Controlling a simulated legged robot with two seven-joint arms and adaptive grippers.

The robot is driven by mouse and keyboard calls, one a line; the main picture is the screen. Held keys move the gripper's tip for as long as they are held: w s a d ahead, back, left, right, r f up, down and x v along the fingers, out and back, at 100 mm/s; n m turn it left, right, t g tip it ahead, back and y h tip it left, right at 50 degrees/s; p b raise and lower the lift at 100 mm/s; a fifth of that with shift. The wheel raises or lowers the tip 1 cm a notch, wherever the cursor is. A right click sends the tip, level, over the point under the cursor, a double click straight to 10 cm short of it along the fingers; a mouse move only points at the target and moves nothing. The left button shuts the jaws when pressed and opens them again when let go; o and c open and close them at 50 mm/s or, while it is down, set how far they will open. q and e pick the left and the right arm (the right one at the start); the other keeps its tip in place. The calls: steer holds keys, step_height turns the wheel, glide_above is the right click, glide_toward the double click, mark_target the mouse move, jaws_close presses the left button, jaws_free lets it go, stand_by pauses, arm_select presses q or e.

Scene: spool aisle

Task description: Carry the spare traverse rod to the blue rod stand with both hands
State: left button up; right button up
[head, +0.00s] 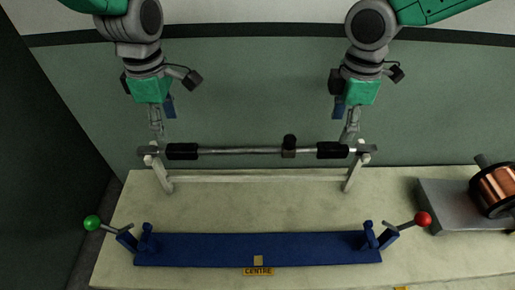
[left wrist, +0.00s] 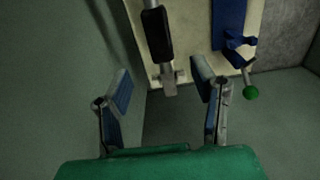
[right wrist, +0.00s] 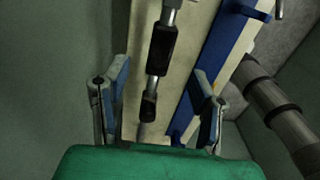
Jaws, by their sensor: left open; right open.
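The traverse rod (head: 240,150) is a grey metal bar with black grip sleeves and a black block right of its middle. It rests level on a pale two-legged rack at the back of the bench. The blue rod stand (head: 257,249) lies nearer the front, with a blue post at each end. My left gripper (head: 157,130) is open above the rod's left end; the left wrist view shows the rod's black sleeve (left wrist: 157,34) beyond its fingers. My right gripper (head: 349,135) is open by the rod's right end. In the right wrist view the rod (right wrist: 163,50) lies between and beyond the fingers.
A green-knobbed lever (head: 92,222) and a red-knobbed lever (head: 423,219) stick out at the stand's ends. A yellow CENTRE label (head: 258,271) is in front. A copper spool (head: 496,186) sits on a grey block (head: 445,207) at right. The bench between rack and stand is clear.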

mark_target(335, 145)
arm_select(q)
step_height(335, 145, down, 7)
steer(key=shift+w, duration=0.1)
arm_select(e)
step_height(335, 145, down, 7)
arm_select(q)
steer(key=shift+f, duration=0.3)
arm_select(e)
steer(key=shift+f, duration=0.3)
arm_select(q)
jaws_close()
arm_select(e)
jaws_close()
